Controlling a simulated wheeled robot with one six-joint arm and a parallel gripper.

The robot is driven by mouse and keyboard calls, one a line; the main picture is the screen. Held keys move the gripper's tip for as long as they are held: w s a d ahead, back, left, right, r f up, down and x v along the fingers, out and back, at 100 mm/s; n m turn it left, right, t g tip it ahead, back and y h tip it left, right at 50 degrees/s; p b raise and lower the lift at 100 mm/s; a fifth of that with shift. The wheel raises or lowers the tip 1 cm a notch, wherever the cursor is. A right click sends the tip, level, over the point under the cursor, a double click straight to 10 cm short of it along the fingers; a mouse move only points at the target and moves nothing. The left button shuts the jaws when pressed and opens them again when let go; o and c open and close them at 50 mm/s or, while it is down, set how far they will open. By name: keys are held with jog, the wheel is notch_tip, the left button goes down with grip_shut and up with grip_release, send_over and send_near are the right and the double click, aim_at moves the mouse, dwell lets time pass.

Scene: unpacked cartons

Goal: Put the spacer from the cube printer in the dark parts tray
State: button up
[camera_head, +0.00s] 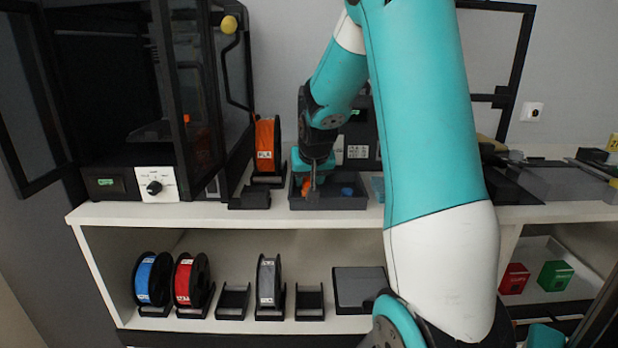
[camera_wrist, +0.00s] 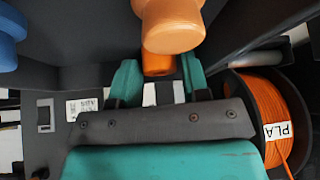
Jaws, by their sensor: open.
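The dark parts tray (camera_head: 335,203) stands on the upper shelf, with a blue part (camera_head: 347,191) in it. My gripper (camera_head: 311,188) points down into the left part of the tray. In the wrist view my gripper (camera_wrist: 158,68) is open, with a teal finger on each side. An orange, flanged, round piece, seemingly the spacer (camera_wrist: 172,25), is at the fingertips, with its narrower orange part between them. I cannot tell whether it touches the tray floor. The blue part (camera_wrist: 10,35) also shows in the wrist view. The cube printer (camera_head: 120,150) stands at left with its door open.
An orange PLA spool (camera_head: 267,147) stands on a holder just left of the tray; it is also close in the wrist view (camera_wrist: 268,115). An empty dark holder (camera_head: 250,197) is in front of it. More spools and holders fill the lower shelf.

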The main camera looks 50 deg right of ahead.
jog(key=v, duration=1.2)
jog(key=s+a+f+n+y, duration=0.2)
jog(key=a+n+y, duration=0.4)
jog(key=a, duration=1.5)
jog(key=s+a+f+n+g+y, duration=0.2)
jog(key=s+a+n+g, duration=0.3)
jog(key=s+a, duration=0.9)
jog(key=a+n+p, duration=0.1)
jog(key=n, duration=0.2)
jog(key=shift+s+a+n, duration=0.25)
jog(key=shift+s+n, duration=0.15)
